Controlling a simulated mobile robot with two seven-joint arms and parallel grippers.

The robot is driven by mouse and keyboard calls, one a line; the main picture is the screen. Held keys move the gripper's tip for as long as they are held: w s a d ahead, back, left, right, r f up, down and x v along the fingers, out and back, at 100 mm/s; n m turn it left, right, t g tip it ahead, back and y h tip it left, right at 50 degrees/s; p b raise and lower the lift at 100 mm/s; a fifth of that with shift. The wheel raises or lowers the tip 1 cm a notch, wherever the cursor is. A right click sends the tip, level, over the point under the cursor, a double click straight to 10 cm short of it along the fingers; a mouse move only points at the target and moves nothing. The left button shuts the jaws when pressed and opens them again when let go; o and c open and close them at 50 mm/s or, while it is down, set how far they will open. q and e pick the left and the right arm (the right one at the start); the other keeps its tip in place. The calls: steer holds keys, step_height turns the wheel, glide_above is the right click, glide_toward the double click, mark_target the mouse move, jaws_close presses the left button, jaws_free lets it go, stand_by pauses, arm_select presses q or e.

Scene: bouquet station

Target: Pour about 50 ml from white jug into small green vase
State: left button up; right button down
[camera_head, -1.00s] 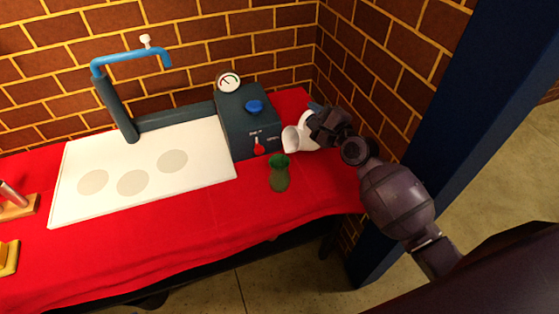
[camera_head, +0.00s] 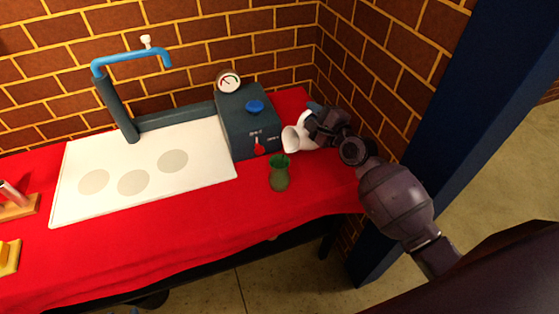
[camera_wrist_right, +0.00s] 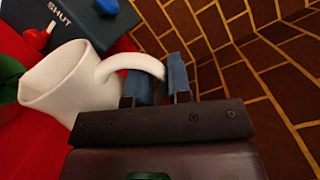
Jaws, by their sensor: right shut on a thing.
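The white jug (camera_head: 296,136) is tilted to the left, with its mouth toward the small green vase (camera_head: 280,174). The vase stands upright on the red cloth, just in front of and left of the jug. My right gripper (camera_head: 318,120) is shut on the jug's handle. In the right wrist view the gripper (camera_wrist_right: 157,88) has its blue fingers at the handle of the jug (camera_wrist_right: 80,85). A green part of the vase (camera_wrist_right: 8,84) shows at the left edge there, beside the jug's lip. I cannot see any liquid. My left gripper is out of view.
A dark box (camera_head: 247,120) with a gauge, a blue knob and a red lever stands behind the vase. A white board (camera_head: 110,155) with a blue tap (camera_head: 130,56) lies left. The brick wall and a blue post (camera_head: 440,120) are close on the right.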

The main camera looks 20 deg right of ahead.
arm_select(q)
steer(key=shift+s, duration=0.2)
arm_select(e)
steer(key=shift+a+r, duration=0.1)
steer(key=shift+r, duration=0.05)
steer(key=shift+d+f, duration=0.2)
steer(key=shift+f, duration=0.05)
steer(key=d+f+m+b, duration=0.2)
steer(key=m, duration=0.1)
steer(key=shift+w+f, duration=0.3)
steer(key=shift+f, duration=0.1)
steer(key=shift+w+d, duration=0.1)
steer(key=shift+w, duration=0.05)
steer(key=shift+d+f+m+b, duration=0.25)
steer(key=shift+f+m+b, duration=0.3)
steer(key=shift+m, duration=0.25)
steer(key=shift+w+d+f+m+b, duration=0.15)
steer(key=shift+d+f+m+b, duration=0.2)
steer(key=shift+f+m, duration=0.15)
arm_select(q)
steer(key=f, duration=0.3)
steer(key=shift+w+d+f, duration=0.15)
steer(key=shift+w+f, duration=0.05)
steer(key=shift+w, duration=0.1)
